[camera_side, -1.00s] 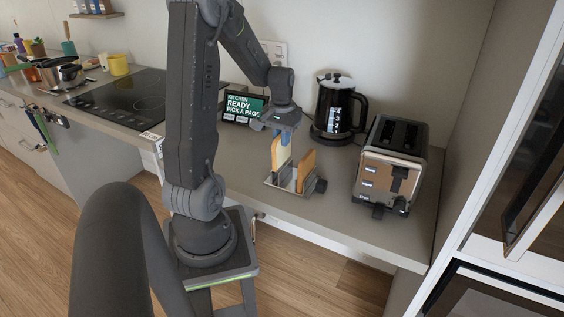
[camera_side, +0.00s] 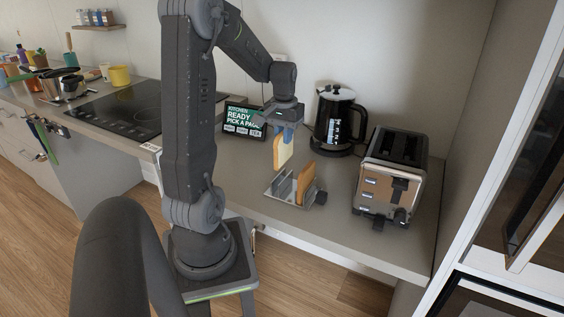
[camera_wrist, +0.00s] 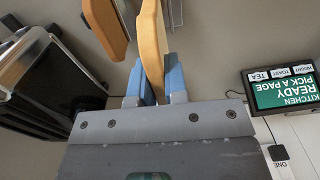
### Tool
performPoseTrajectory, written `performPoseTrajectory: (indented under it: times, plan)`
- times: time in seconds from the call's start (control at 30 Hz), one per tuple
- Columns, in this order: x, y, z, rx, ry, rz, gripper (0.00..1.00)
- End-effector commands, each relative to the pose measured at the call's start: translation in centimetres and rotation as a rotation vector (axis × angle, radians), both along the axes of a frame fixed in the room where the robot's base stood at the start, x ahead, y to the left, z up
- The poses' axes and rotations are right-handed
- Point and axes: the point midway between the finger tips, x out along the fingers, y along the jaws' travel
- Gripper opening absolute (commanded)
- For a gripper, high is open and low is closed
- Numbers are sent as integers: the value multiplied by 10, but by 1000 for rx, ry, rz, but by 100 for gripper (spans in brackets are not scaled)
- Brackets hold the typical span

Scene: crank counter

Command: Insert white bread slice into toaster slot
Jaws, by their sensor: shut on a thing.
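My gripper (camera_side: 284,128) is shut on the pale white bread slice (camera_side: 283,151) and holds it upright above the left side of the bread rack (camera_side: 281,187). In the wrist view the slice (camera_wrist: 152,45) stands edge-on between the blue fingertips (camera_wrist: 157,85). A browner slice (camera_side: 306,180) stands in the rack, to the right of the held one. The chrome toaster (camera_side: 388,176) is on the counter to the right of the rack; its dark slots (camera_side: 399,146) face up and look empty. In the wrist view the toaster (camera_wrist: 50,80) is at the left.
A black kettle (camera_side: 338,120) stands behind the rack, left of the toaster. A screen (camera_side: 243,121) reading "KITCHEN READY PICK A PAGE" stands behind my gripper. A cooktop (camera_side: 135,110) is further left. Bare counter lies between rack and toaster.

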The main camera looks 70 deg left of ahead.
Motion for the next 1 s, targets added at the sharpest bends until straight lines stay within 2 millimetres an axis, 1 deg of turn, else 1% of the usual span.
performPoseTrajectory:
  times: [0.07,0.17,0.27,0.3,0.37,0.4,0.47,0.5,0.6,0.7,0.8,0.9,1.0]
  plan:
    - [15,3,7,2,-2,-3,0]
    - [44,5,20,4,-4,-2,0]
    - [81,2,37,4,-4,3,0]
    - [97,0,44,3,-3,6,0]
    - [119,-6,55,2,-2,11,0]
    - [134,-11,62,1,-1,14,0]
    - [156,-20,72,1,-3,18,0]
    - [169,-27,79,1,-2,22,0]
    - [201,-48,96,1,-1,29,0]
    - [225,-69,110,1,-1,37,0]
    - [242,-88,121,1,-1,43,0]
    - [253,-102,128,0,0,50,0]
    - [258,-109,132,0,0,53,0]
